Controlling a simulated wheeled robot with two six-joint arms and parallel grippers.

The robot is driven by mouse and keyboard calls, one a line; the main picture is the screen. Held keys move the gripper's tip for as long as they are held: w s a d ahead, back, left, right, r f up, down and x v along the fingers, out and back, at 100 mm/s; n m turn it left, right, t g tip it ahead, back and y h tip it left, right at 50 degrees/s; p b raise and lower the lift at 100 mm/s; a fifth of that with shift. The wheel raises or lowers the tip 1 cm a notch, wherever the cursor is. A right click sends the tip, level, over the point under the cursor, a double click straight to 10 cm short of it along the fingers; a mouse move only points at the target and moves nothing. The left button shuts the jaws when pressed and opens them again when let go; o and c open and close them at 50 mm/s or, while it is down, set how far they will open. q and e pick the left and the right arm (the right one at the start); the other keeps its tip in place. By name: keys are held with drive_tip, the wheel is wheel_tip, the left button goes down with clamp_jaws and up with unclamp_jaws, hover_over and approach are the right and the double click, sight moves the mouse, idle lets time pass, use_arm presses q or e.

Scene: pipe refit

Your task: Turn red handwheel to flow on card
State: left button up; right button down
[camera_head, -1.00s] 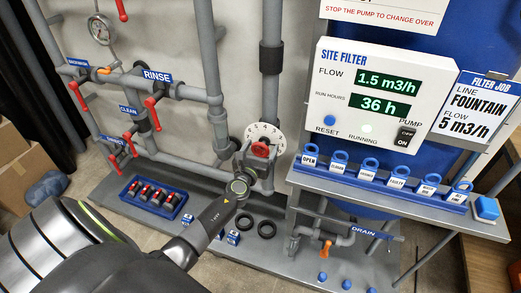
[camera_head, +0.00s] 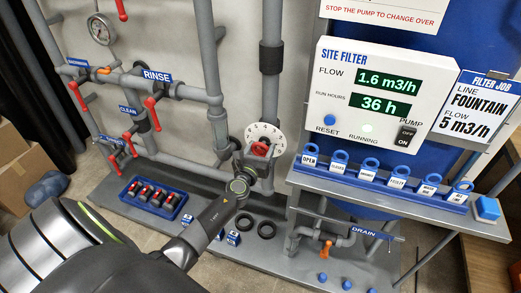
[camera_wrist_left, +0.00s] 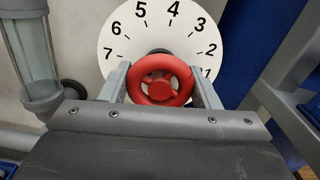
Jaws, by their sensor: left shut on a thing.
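The red handwheel (camera_head: 260,149) sits in front of a round white dial (camera_head: 265,132) on the pipe. The left wrist view shows the handwheel (camera_wrist_left: 160,79) between the two fingers of my left gripper (camera_wrist_left: 160,88), which is shut on its rim. The dial (camera_wrist_left: 190,35) carries numbers from 1 to 7 in that view. The flow display (camera_head: 388,79) reads 1.6 m3/h. The job card (camera_head: 476,108) reads line FOUNTAIN, flow 5 m3/h. My left gripper (camera_head: 256,156) reaches the wheel from below in the head view. My right gripper is not in view.
Red lever valves (camera_head: 152,113) and a RINSE label (camera_head: 157,76) are on the pipes at left. A blue tray (camera_head: 153,198) holds several red-and-black parts. A shelf (camera_head: 400,205) with blue tags stands right of the wheel. An orange drain valve (camera_head: 326,248) is below it.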

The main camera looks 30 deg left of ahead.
use_arm(q)
drive_tip(key=n+b, duration=0.1)
drive_tip(key=n, duration=0.4)
drive_tip(key=shift+f+b, duration=0.15)
drive_tip(key=shift+b, duration=0.25)
drive_tip(key=shift+n+b, duration=0.65)
drive_tip(key=shift+n, duration=1.45)
drive_tip(key=o, duration=1)
drive_tip(key=shift+c, duration=0.2)
drive_tip(key=shift+s, duration=0.1)
drive_tip(key=v, duration=1.7)
drive_tip(key=shift+s+d, duration=0.1)
